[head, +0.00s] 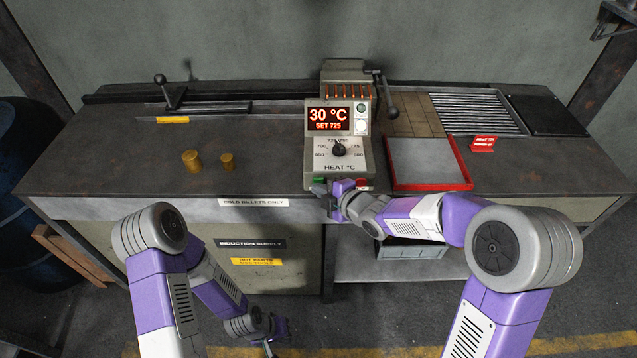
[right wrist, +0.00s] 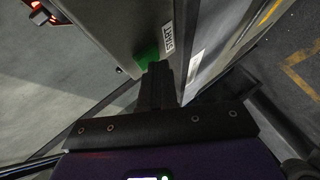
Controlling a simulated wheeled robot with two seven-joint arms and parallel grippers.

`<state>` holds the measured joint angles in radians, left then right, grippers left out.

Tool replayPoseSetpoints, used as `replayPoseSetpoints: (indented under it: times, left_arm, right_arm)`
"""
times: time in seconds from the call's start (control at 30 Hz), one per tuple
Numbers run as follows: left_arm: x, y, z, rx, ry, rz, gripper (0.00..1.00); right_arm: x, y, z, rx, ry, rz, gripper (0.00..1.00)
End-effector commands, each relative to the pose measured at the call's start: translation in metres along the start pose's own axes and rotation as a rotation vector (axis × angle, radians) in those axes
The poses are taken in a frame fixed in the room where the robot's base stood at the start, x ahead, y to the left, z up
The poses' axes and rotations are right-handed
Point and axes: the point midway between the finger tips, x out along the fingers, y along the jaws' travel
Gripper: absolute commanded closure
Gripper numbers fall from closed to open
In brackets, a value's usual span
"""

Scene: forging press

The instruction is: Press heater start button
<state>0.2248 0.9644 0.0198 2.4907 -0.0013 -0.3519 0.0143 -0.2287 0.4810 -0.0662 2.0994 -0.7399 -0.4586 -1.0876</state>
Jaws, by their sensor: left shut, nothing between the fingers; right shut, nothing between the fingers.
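The heater control box (head: 338,150) stands at the front middle of the bench. Its display reads 30 °C, SET 725, above a dial marked HEAT °C. A green button (head: 318,183) sits low on its front left; it also shows in the right wrist view (right wrist: 147,58) beside a START label (right wrist: 172,37). My right gripper (head: 326,200) is shut and empty, just in front of the green button. In the right wrist view its fingertips (right wrist: 158,70) overlap the button's edge; I cannot tell whether they touch it. My left gripper (head: 272,345) is shut and empty, low in front of the bench.
A red button (head: 362,183) sits at the box's lower right, near my right gripper. A red-rimmed tray (head: 468,182) lies to the right. Two brass billets (head: 192,160) stand on the left of the bench. A lever (head: 391,105) sticks out behind the box.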

Motion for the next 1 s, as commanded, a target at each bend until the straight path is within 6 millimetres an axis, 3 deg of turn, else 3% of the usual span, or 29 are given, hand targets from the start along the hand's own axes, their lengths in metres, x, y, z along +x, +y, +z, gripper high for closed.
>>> replayPoseSetpoints:
  times: [0.3,0.67,1.0]
  left_arm:
    - [0.013,-0.005,-0.001,0.000,0.000,0.000,1.00]
    - [0.014,-0.005,-0.001,0.000,0.000,0.000,1.00]
    - [0.037,-0.014,-0.002,0.000,0.000,0.000,1.00]
  right_arm:
    - [-0.009,-0.008,-0.006,-0.001,-0.001,0.003,1.00]
    - [-0.012,-0.009,-0.008,0.000,0.000,0.001,1.00]
    - [-0.032,-0.025,-0.023,-0.002,0.001,0.003,1.00]
